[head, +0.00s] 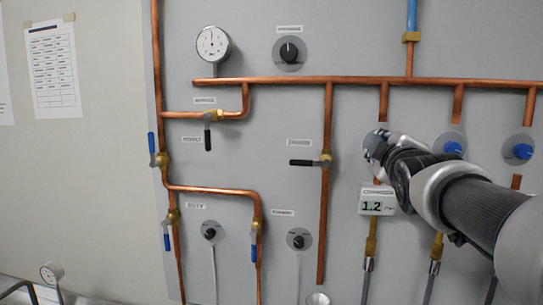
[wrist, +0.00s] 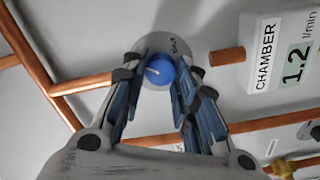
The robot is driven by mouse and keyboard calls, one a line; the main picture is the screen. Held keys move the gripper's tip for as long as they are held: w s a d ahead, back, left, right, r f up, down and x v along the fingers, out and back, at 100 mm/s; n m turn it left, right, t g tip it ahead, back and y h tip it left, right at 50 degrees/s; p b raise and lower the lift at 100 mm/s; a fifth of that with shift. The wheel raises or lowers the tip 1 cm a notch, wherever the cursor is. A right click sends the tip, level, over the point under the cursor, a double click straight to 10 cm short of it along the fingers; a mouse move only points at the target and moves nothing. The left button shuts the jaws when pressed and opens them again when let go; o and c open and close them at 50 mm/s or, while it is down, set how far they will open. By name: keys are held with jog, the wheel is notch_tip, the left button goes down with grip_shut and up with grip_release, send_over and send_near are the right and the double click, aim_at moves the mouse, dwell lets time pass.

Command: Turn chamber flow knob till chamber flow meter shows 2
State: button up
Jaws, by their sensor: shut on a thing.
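The chamber flow knob (wrist: 158,72) is a blue round knob with a white mark, on a grey disc (wrist: 190,50) on the panel. My gripper (wrist: 158,76) has its fingers on both sides of the knob, closed on it. In the head view my gripper (head: 378,146) covers the knob, with only part of the grey disc showing. The chamber flow meter (head: 377,202) is a white box below the knob and reads 1.2. In the wrist view the meter (wrist: 283,55) lies at the upper right, labelled CHAMBER, and also reads 1.2 l/min.
Two more blue knobs (head: 453,149) (head: 522,151) sit to the right, the nearer one close to my arm. Copper pipes (head: 300,80) cross the grey panel, with several lever valves (head: 305,162). A round gauge (head: 213,44) and black knob (head: 289,50) are at upper left.

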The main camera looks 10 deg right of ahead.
jog(key=shift+n+b, duration=0.4)
jog(key=shift+n, duration=0.1)
jog(key=o, duration=1.1)
jog(key=shift+c, duration=0.2)
jog(key=v, duration=0.7)
jog(key=shift+s, duration=0.3)
jog(key=shift+a, duration=0.1)
